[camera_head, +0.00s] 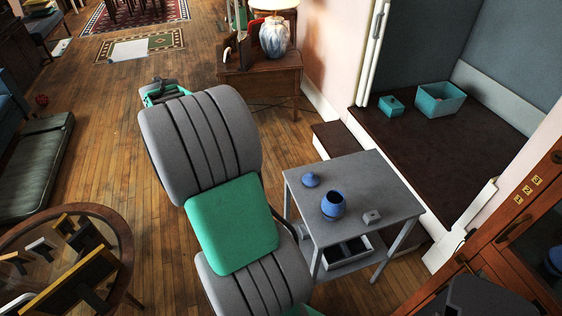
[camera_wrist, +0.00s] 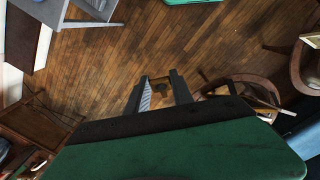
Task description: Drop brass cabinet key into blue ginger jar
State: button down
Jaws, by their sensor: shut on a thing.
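The blue ginger jar (camera_head: 333,206) stands upright and open-topped on a small grey table (camera_head: 378,184). Its blue lid (camera_head: 311,180) lies apart on the same table, behind and left of the jar. My gripper (camera_wrist: 160,82) is shut on the brass cabinet key (camera_wrist: 160,89), a small brownish-gold piece between the fingers in the wrist view. In the head view my gripper is beyond my arm at the upper left, well away from the table and over open floor. The key cannot be made out there. The jar does not show in the wrist view.
A small grey box (camera_head: 372,217) sits beside the jar, and a tray (camera_head: 347,251) is on the shelf below. A wooden cabinet (camera_head: 262,80) with a vase lamp (camera_head: 274,38) stands behind. A round glass-topped table (camera_head: 110,225) is at lower left. Wooden floor lies open between.

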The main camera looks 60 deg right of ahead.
jog(key=s+d+f+n+g+h+p, duration=0.1)
jog(key=s+d+f+n+g, duration=0.15)
jog(key=s+d, duration=0.4)
jog(key=n+g+h+p, duration=0.5)
jog(key=n+g+h, duration=0.1)
jog(key=h, duration=0.2)
send_over(333, 204)
jog(key=w+d, duration=0.1)
jog(key=d, duration=0.1)
notch_tip(333, 204, down, 9)
jog(key=b, duration=0.7)
jog(key=shift+w+b, duration=0.2)
jog(key=shift+b, duration=0.2)
jog(key=shift+t, duration=0.25)
jog(key=c, duration=1)
grip_release()
jog(key=shift+c, duration=0.2)
jog(key=shift+a, duration=0.1)
